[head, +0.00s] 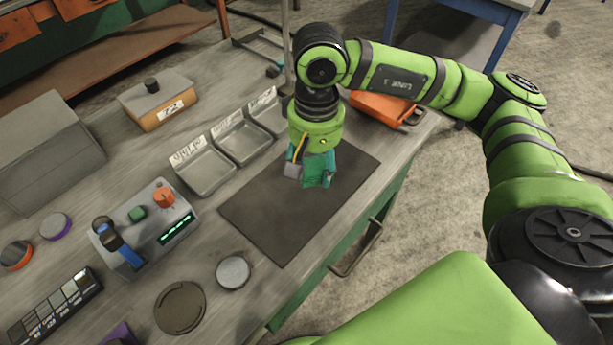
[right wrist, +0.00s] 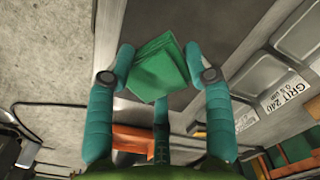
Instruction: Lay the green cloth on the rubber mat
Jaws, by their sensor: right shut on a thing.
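The green cloth (right wrist: 158,68), a folded square pad, is held between the teal fingers of my right gripper (right wrist: 163,75) in the right wrist view. In the head view my right gripper (head: 312,172) points down over the rubber mat (head: 260,215), near its upper right part, and the fingers partly hide the cloth (head: 317,172). The mat is a flat dark rectangle on the bench and is otherwise bare. The cloth appears to be above the mat; the exact gap is hard to tell. My left gripper is not in view.
Grey trays (head: 207,170) with labels stand left of the mat. An orange case (head: 380,107) lies beyond it near the bench edge. A control box (head: 150,228) with a blue-handled switch, a silver disc (head: 233,272) and a dark round disc (head: 180,307) are nearer.

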